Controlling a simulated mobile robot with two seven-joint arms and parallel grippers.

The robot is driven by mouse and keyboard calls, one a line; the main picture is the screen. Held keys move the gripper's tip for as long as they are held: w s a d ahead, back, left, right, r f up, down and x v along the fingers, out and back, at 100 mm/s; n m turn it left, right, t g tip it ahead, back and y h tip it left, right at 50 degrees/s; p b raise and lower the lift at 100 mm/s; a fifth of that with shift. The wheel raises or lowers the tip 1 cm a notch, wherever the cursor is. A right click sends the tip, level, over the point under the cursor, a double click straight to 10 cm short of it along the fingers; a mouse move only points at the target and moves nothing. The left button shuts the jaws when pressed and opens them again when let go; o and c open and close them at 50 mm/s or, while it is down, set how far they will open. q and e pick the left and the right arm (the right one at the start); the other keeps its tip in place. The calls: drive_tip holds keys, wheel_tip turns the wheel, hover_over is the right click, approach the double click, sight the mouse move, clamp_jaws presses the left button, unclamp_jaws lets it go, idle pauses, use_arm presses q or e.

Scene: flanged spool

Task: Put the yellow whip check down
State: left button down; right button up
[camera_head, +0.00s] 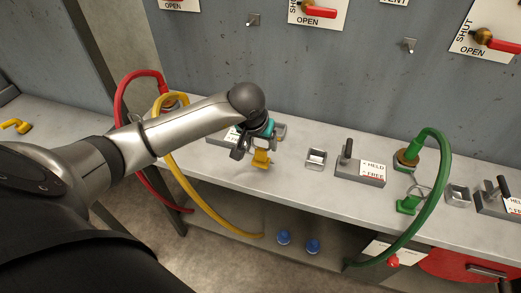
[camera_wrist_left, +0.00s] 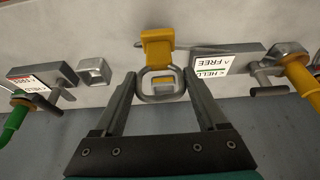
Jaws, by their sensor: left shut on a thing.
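The yellow whip check (camera_head: 261,158) hangs at my left gripper (camera_head: 252,147), above the grey bench top. In the left wrist view its yellow block (camera_wrist_left: 157,47) lies just beyond the fingertips. A metal loop with a yellow part inside lies between the fingers of my left gripper (camera_wrist_left: 160,88), which is shut on it. Whether the block touches the bench is hard to tell. My right gripper is not in view.
A square metal cup (camera_head: 316,158) and a lever block (camera_head: 360,172) stand right of the gripper. A green hose (camera_head: 444,175) arches further right. Yellow (camera_head: 190,200) and red (camera_head: 120,95) hoses hang at left. Blue caps (camera_head: 283,237) lie on the lower shelf.

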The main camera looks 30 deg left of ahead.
sight(261, 150)
use_arm(q)
wheel_tip(261, 150, down, 3)
drive_tip(key=shift+f, duration=0.15)
drive_tip(key=shift+f+b, duration=0.15)
drive_tip(key=shift+b, duration=0.25)
unclamp_jaws()
drive_tip(key=shift+r+p, duration=0.25)
drive_tip(key=shift+p, duration=0.05)
drive_tip(key=p+v, duration=0.1)
drive_tip(key=v, duration=1.1)
